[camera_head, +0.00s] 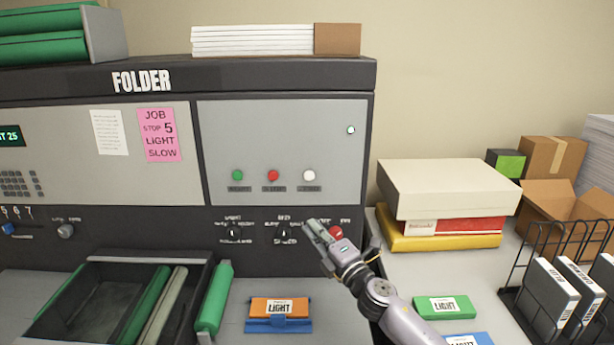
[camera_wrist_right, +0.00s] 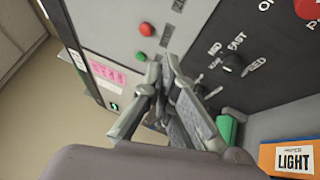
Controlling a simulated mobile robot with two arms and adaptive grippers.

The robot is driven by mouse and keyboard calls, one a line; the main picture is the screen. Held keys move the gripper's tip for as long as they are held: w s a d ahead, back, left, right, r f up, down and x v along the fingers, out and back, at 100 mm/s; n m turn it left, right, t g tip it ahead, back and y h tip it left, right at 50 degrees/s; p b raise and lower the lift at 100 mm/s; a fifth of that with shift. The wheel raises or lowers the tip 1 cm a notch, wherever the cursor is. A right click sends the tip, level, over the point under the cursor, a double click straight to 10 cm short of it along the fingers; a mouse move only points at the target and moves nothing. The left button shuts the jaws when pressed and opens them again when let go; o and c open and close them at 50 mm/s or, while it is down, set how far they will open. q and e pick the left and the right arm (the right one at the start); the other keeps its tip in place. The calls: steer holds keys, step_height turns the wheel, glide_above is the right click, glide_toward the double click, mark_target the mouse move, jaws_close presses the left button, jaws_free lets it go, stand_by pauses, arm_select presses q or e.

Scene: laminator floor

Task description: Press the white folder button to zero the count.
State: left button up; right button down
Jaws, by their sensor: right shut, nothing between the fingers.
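The white button (camera_head: 309,175) is the rightmost of a row of three on the grey folder panel (camera_head: 240,135). A red button (camera_head: 273,175) and a green button (camera_head: 237,175) sit to its left. My right gripper (camera_head: 317,228) is shut and empty, below the white button and in front of the dark lower panel. My left gripper is out of view.
A red stop button (camera_head: 336,232) lies right beside my right gripper. Selector knobs (camera_head: 284,233) are to its left. A tray with green rolls (camera_head: 215,298) and an orange LIGHT box (camera_head: 280,307) stand below. Stacked boxes (camera_head: 445,190) and a wire rack (camera_head: 510,290) are at right.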

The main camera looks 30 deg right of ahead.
mark_target(309, 176)
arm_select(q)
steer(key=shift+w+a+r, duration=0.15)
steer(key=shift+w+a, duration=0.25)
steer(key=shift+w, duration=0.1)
arm_select(e)
step_height(309, 176, up, 6)
steer(key=w+n+y, duration=0.2)
steer(key=n+y, duration=0.2)
steer(key=n, duration=0.3)
steer(key=shift+w, duration=0.15)
steer(key=shift+w+d, duration=0.1)
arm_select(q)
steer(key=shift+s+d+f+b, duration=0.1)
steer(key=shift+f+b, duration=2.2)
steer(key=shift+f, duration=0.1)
arm_select(e)
steer(key=w+d, duration=0.4)
steer(key=w, duration=0.3)
steer(key=shift+w+d, duration=0.2)
steer(key=shift+d, duration=0.05)
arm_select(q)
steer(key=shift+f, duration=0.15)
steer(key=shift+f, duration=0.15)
arm_select(e)
steer(key=shift+w+d, duration=0.2)
steer(key=shift+w, duration=0.15)
